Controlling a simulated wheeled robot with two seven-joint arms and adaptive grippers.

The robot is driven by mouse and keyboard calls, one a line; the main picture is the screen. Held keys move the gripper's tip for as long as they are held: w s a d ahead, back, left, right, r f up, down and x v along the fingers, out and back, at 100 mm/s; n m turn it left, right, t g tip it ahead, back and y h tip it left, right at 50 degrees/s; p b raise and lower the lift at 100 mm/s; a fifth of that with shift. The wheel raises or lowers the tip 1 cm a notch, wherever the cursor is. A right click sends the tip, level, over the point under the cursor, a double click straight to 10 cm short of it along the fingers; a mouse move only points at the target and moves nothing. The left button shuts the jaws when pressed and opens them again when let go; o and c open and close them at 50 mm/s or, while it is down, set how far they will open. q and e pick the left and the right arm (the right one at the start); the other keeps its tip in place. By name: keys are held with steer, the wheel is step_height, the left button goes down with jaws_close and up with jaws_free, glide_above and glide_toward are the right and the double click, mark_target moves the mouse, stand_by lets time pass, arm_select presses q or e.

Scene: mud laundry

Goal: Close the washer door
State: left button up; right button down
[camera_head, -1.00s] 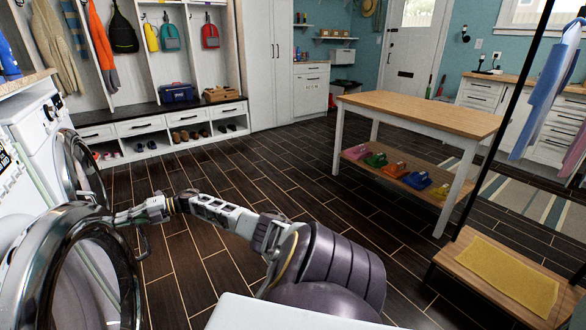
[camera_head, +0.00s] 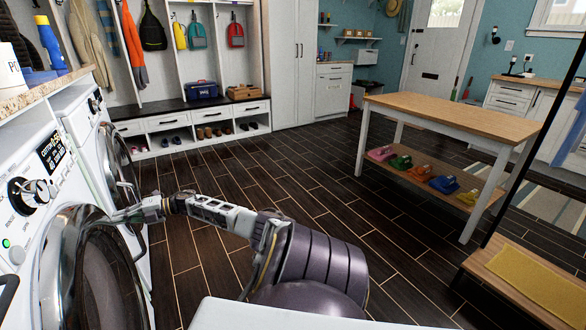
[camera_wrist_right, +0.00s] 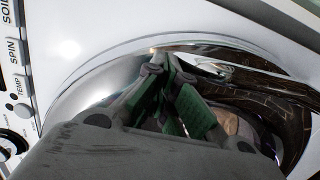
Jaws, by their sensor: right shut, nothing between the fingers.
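The near washer (camera_head: 32,248) stands at the left edge of the head view, with its dial and a lit green light on the front. Its round door (camera_head: 95,280), a chrome ring with dark glass, lies flat or nearly flat against that front; whether it is latched I cannot tell. In the right wrist view the chrome door (camera_wrist_right: 90,90) sits close to the white panel. My right gripper (camera_head: 122,215) is shut and empty, with its fingertips at the door's upper rim, seemingly touching it. It also shows in the wrist view (camera_wrist_right: 172,75). My left gripper is out of view.
A second machine with a round door (camera_head: 117,165) stands just beyond the washer. A counter (camera_head: 45,88) with bottles is above them. A wooden table (camera_head: 450,115) stands to the right, and a low bench (camera_head: 510,275) at the lower right. The dark floor between is clear.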

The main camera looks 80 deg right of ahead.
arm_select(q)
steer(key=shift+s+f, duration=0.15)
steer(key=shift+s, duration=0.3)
arm_select(e)
steer(key=shift+w+a, duration=0.1)
steer(key=shift+a, duration=0.15)
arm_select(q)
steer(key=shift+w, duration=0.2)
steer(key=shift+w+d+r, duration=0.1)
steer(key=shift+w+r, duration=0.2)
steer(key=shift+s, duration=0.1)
